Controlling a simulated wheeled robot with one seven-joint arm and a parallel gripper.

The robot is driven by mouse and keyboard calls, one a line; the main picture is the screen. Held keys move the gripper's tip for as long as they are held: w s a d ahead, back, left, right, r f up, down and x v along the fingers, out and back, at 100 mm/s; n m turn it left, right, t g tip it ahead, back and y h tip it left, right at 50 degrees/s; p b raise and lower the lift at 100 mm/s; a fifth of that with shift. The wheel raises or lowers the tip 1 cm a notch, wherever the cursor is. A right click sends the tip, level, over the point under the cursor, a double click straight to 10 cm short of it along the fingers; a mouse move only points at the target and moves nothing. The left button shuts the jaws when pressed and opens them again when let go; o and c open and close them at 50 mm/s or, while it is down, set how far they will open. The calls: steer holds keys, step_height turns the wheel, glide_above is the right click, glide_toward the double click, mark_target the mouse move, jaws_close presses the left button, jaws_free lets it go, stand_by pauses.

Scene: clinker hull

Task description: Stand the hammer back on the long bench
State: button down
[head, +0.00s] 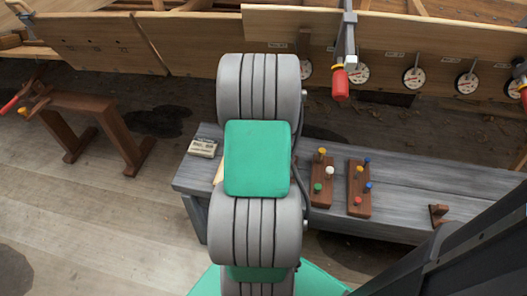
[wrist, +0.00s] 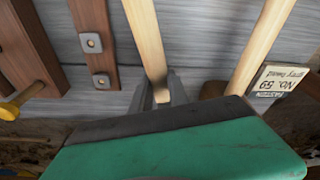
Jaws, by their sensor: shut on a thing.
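In the wrist view the tips of my gripper (wrist: 165,92) are shut at the end of a pale wooden handle (wrist: 146,40), which I take to be the hammer's. Its head is not visible, and I cannot tell whether it touches the bench. The long grey bench (head: 400,180) runs across the head view, and its planks (wrist: 205,50) lie behind the handle in the wrist view. In the head view my arm hides the gripper and the held handle.
A second pale handle (wrist: 262,45) is right of the held one. A labelled box (head: 202,148) stands at the bench's left end. Two peg blocks (head: 323,190) (head: 358,203) and a small brown piece (head: 438,214) are on the right. A brown trestle (head: 110,125) stands left.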

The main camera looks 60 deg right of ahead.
steer(key=shift+f, duration=0.35)
stand_by(0.4)
steer(key=c, duration=1.2)
jaws_free()
steer(key=shift+f, duration=0.1)
step_height(320, 180, up, 8)
steer(key=p, duration=0.6)
